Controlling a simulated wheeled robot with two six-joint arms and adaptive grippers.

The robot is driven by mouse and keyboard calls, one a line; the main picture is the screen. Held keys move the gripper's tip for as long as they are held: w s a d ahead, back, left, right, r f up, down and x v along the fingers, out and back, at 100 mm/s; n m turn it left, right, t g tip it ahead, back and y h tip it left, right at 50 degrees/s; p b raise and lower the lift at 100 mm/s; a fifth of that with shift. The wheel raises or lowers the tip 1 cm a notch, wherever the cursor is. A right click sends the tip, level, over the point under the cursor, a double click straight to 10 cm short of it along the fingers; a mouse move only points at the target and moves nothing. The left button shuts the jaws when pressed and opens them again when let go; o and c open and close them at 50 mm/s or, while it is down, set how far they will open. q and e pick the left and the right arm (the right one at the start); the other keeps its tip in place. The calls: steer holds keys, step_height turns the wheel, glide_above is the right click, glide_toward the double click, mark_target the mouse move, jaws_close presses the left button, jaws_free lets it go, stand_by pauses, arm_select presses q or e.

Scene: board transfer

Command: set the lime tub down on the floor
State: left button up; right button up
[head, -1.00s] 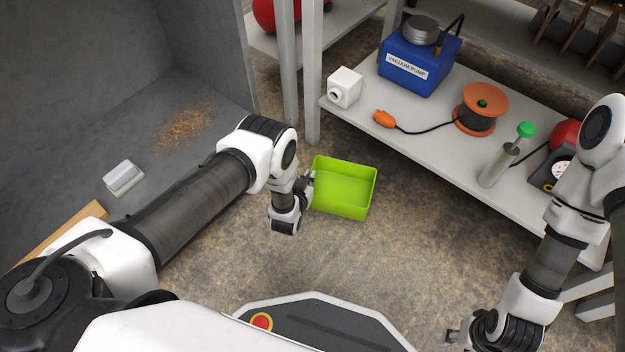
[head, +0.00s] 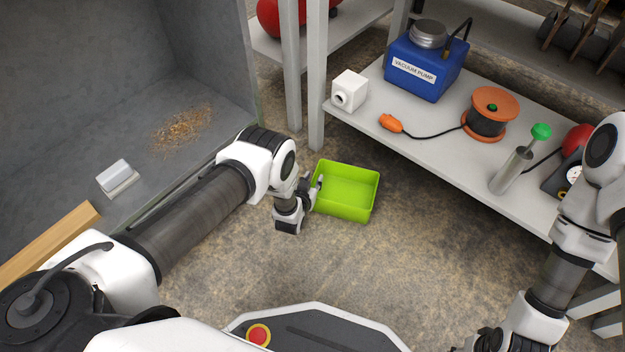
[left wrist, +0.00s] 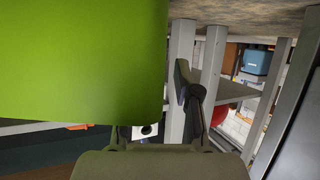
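The lime tub (head: 358,211) is upright and empty, low by the floor between the grey bin and the shelf. It appears to stand on the floor, though its underside is hidden. My left gripper (head: 317,192) is at its left wall, one finger showing over the inside of the rim. In the left wrist view the tub (left wrist: 80,60) fills the upper left and hides one finger. The other finger shows with a gap between it and the green edge, so the gripper looks open around the wall. My right gripper is mostly cut off at the bottom edge.
A shelf (head: 450,155) with a blue vacuum pump (head: 424,72), an orange cable reel (head: 488,112) and a white box (head: 350,90) stands behind the tub. A grey bin (head: 215,70) is at left. The floor (head: 400,270) in front is clear.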

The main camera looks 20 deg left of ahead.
arm_select(q)
steer(key=shift+s+r+p, duration=0.15)
steer(key=shift+r+p, duration=0.15)
steer(key=shift+p, duration=0.1)
steer(key=s+a+r+g+p, duration=0.1)
steer(key=s+r+g, duration=0.3)
steer(key=s, duration=0.9)
steer(key=s+a+r+g+p, duration=0.1)
steer(key=s+r+g+p, duration=0.2)
steer(key=s, duration=1)
steer(key=s+a+r+g+p, duration=0.1)
steer(key=s+r+g+p, duration=0.1)
steer(key=s+r+g, duration=0.4)
steer(key=s+r, duration=0.3)
steer(key=s, duration=0.3)
steer(key=shift+s+a+g+h, duration=0.2)
steer(key=shift+s+g+h, duration=0.1)
steer(key=shift+s, duration=0.1)
